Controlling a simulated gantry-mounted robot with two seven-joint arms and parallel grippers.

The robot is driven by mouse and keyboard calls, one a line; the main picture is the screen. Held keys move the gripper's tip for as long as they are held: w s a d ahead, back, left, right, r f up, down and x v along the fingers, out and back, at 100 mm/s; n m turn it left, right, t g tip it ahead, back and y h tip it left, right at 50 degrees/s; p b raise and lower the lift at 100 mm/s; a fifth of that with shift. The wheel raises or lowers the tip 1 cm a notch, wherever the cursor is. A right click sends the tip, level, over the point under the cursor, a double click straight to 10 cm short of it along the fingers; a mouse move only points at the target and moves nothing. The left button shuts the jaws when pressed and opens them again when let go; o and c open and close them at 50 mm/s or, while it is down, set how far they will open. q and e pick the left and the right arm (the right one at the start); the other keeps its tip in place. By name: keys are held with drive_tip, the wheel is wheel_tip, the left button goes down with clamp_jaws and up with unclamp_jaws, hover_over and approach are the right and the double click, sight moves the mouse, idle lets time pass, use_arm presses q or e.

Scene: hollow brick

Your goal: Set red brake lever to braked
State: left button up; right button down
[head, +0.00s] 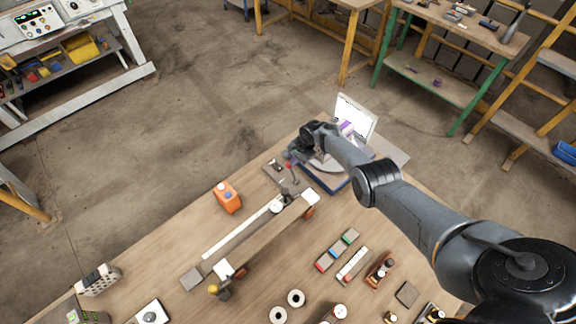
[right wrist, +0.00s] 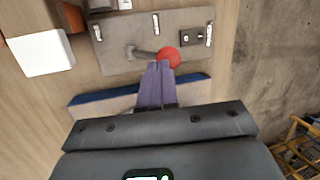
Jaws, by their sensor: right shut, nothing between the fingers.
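The red brake lever has a round red knob (right wrist: 168,57) on a short grey arm, mounted on a grey metal plate (right wrist: 115,50). In the right wrist view the arm lies sideways, with the knob to the right of its pivot. In the head view the red knob (head: 289,166) shows small beside my right gripper (head: 293,154). My right gripper's purple fingers (right wrist: 157,68) are shut and empty. Their tips are right at the knob's lower left edge in the right wrist view; I cannot tell whether they touch it. My left gripper is not in view.
A white block (right wrist: 40,53) lies left of the plate. A blue-edged tray (head: 335,186) and a white screen (head: 356,117) are under and behind my right arm. An orange container (head: 227,197) and a long pale bar (head: 236,231) lie to the left. The tabletop between the loose parts is clear.

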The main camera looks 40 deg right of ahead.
drive_tip(key=shift+w, duration=0.4)
idle(0.4)
drive_tip(key=s+p+v, duration=0.1)
drive_tip(key=p+v, duration=0.9)
drive_tip(key=v, duration=0.3)
drive_tip(key=shift+s+d, duration=0.1)
drive_tip(key=shift+d, duration=0.1)
